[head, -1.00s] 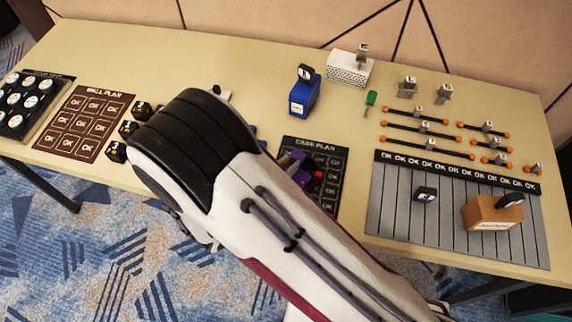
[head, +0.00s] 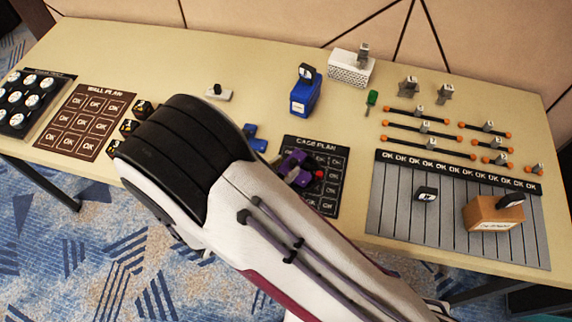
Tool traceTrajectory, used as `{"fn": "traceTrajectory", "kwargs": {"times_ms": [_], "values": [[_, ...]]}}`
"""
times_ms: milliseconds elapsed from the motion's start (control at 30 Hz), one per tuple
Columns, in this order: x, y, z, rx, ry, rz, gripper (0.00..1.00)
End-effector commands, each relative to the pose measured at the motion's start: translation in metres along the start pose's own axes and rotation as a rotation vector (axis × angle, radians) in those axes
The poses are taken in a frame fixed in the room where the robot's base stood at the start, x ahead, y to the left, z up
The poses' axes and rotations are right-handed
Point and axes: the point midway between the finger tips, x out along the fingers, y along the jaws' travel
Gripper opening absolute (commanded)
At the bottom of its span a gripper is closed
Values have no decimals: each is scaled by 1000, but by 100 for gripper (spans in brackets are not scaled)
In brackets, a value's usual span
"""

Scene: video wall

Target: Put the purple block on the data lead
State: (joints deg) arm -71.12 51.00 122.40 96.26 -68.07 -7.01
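A purple block (head: 295,162) is on the black cage plan board (head: 331,204), on its left part beside my arm. A small red piece is just to its right. My arm's white link and black joint cover the front middle of the table and may hide part of the block. I cannot tell which thing is the data lead; several black leads with orange ends (head: 429,147) lie at the right, carrying small tags. My gripper is not visible; it is hidden by the arm or out of frame.
A blue block (head: 255,139) lies left of the cage plan. A blue box (head: 304,98) and a white perforated box (head: 350,69) stand behind. A brown block (head: 491,215) and a black tag (head: 426,195) sit on the grey slatted board (head: 392,224). The wall plan (head: 93,125) is left.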

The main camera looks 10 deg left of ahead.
Motion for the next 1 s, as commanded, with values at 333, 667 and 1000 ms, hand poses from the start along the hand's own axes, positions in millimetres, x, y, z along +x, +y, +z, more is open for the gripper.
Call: {"fn": "traceTrajectory", "kwargs": {"times_ms": [333,667,1000], "values": [[-45,-1,0,-1,0,-4,30],[-84,0,0,-1,0,-3,30],[-99,0,0,-1,-1,0,30]]}}
